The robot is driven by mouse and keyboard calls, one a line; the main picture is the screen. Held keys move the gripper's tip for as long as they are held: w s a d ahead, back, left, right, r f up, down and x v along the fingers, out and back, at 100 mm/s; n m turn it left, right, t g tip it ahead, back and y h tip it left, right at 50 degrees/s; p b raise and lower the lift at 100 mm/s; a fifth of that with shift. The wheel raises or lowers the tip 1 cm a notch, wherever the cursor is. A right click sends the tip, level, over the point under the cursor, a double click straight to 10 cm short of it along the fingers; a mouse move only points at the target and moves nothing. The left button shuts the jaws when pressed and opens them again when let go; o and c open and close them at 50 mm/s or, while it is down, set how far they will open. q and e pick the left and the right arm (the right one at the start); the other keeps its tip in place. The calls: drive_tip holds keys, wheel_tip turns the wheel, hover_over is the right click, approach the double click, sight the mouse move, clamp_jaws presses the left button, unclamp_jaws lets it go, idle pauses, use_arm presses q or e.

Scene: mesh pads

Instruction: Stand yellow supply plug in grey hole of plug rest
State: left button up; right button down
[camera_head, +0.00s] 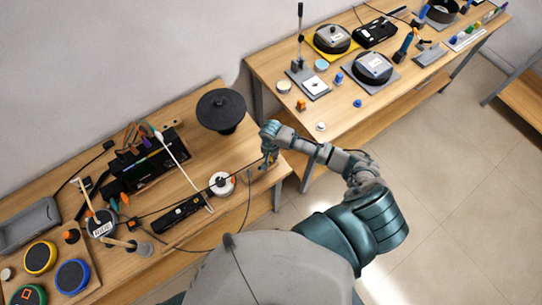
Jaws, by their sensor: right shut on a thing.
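My right gripper (268,156) is at the right end of the left table, just past the edge of the round black disc. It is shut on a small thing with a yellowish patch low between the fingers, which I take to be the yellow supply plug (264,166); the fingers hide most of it. A thin dark cable runs from there to the left across the table. I cannot make out for sure which thing is the plug rest or where its grey hole is. My left gripper is not in view.
The left table (190,165) holds a black box (155,158) with coloured leads, a black strip (181,213), a white reel (221,184) and a black disc on a stand (221,110). Loose cables cross it. A second table (290,65) stands at the right.

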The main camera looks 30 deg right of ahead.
drive_tip(key=shift+f, duration=0.55)
drive_tip(key=c, duration=1)
unclamp_jaws()
drive_tip(key=shift+o, duration=0.2)
drive_tip(key=shift+r, duration=0.15)
wheel_tip(320, 180, up, 12)
drive_tip(key=shift+f, duration=0.2)
drive_tip(key=shift+f, duration=0.1)
